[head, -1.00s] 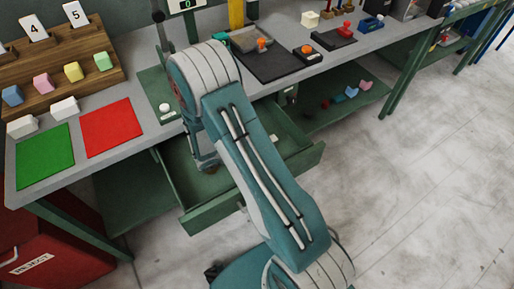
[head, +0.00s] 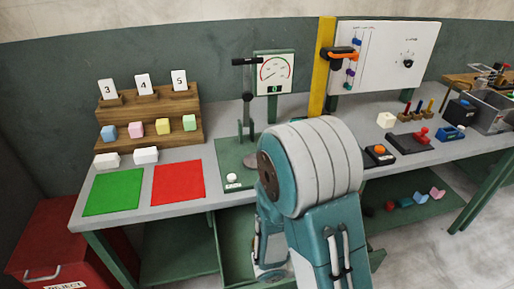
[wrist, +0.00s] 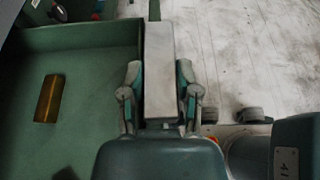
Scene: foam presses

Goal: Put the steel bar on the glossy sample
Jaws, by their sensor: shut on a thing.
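A grey steel bar (wrist: 160,52) stands out between the two fingers of my gripper (wrist: 159,76) in the wrist view. The fingers are shut on its sides, and the bar is over the right edge of an open green drawer. In the head view my own arm hides the gripper and bar. Two white blocks, one left (head: 107,160) and one right (head: 146,155), lie in front of a wooden rack. I cannot tell which sample is glossy.
A brown-gold bar (wrist: 49,98) lies in the drawer (wrist: 95,130). Green (head: 112,192) and red (head: 178,183) mats lie on the bench. A press with a gauge (head: 274,72) stands behind my arm. A red reject bin (head: 62,240) is at lower left.

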